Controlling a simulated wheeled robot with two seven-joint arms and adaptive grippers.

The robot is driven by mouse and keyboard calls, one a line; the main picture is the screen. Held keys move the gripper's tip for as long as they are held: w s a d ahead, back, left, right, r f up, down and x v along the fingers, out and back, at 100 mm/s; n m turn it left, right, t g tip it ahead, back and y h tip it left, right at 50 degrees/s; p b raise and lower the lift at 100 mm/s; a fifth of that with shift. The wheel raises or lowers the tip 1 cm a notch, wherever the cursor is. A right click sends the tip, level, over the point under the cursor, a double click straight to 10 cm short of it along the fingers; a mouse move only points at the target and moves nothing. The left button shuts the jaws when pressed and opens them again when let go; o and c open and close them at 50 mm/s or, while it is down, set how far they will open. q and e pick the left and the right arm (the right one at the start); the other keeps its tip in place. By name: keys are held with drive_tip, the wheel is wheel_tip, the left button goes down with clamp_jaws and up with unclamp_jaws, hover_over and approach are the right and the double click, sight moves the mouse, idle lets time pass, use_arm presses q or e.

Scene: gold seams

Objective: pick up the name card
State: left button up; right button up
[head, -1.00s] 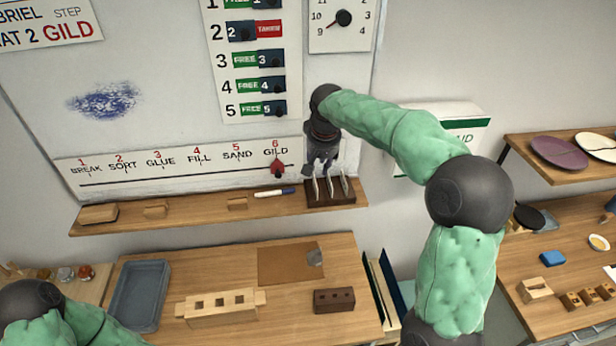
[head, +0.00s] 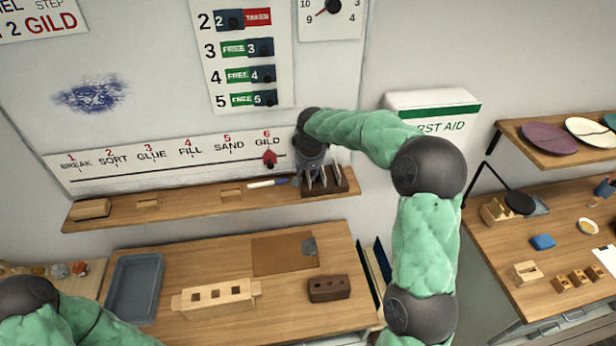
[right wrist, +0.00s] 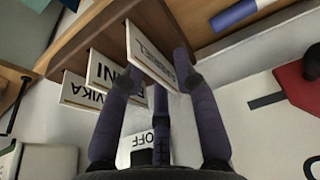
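Several white name cards stand in a dark brown rack (head: 342,181) on the wall shelf. In the right wrist view the closest card (right wrist: 150,56) has lettering too skewed to read. Two more cards behind it, one ending in INI (right wrist: 112,76) and one ending in VIKA (right wrist: 82,92), stand in the same rack. My right gripper (head: 320,182) is at the rack. In the right wrist view its dark fingers (right wrist: 153,75) are spread apart, on either side of the closest card; contact cannot be told. My left gripper is out of view; only its arm shows at lower left.
A marker (head: 266,183) and wooden blocks lie on the shelf (head: 190,206) left of the rack. A red pointer (head: 269,158) sits on the step strip above. Below, the bench holds a grey tray (head: 134,287), a wooden block with holes (head: 217,296) and a dark brick (head: 329,288).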

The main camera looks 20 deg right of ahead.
clamp_jaws()
drive_tip(key=shift+r, duration=0.1)
idle(0.4)
